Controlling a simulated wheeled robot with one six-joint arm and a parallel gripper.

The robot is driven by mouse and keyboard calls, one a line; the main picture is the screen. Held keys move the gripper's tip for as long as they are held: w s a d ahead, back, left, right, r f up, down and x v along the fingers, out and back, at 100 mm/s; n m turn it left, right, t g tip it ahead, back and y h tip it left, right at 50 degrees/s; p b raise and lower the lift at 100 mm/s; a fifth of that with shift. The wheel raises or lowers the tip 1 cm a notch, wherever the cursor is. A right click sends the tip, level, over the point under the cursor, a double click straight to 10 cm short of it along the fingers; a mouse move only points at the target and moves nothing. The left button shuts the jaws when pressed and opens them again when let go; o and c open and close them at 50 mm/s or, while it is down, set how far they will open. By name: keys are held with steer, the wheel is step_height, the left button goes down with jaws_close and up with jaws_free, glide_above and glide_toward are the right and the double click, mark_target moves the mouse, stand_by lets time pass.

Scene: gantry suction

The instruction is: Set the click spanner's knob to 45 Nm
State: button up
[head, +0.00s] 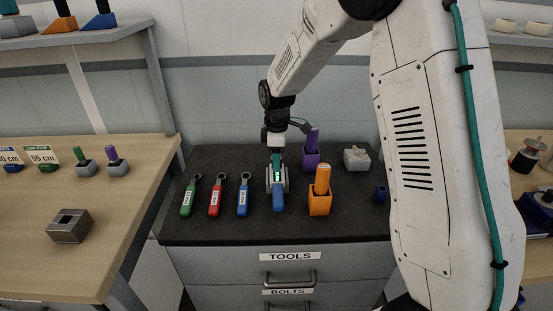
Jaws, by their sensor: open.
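A tool with a blue handle (278,202) lies on the dark top of the tool cabinet, in the middle, with its handle toward the front. It appears to be the click spanner. My gripper (277,182) points down over its far part, with grey parts on both sides of it. The gripper is open, and I cannot tell whether it touches the tool. The knob and its scale are too small or hidden to read.
Green (188,198), red (215,198) and blue (243,198) ring spanners lie to the left. Orange (321,195) and purple (312,150) handled tools stand in holders to the right, near a pale block (356,158). A wooden bench (60,260) is at left. The cabinet top's front is clear.

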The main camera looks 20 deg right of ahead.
steer(key=shift+f, duration=0.25)
steer(key=shift+c, duration=0.3)
steer(key=c, duration=0.9)
steer(key=shift+c, duration=0.2)
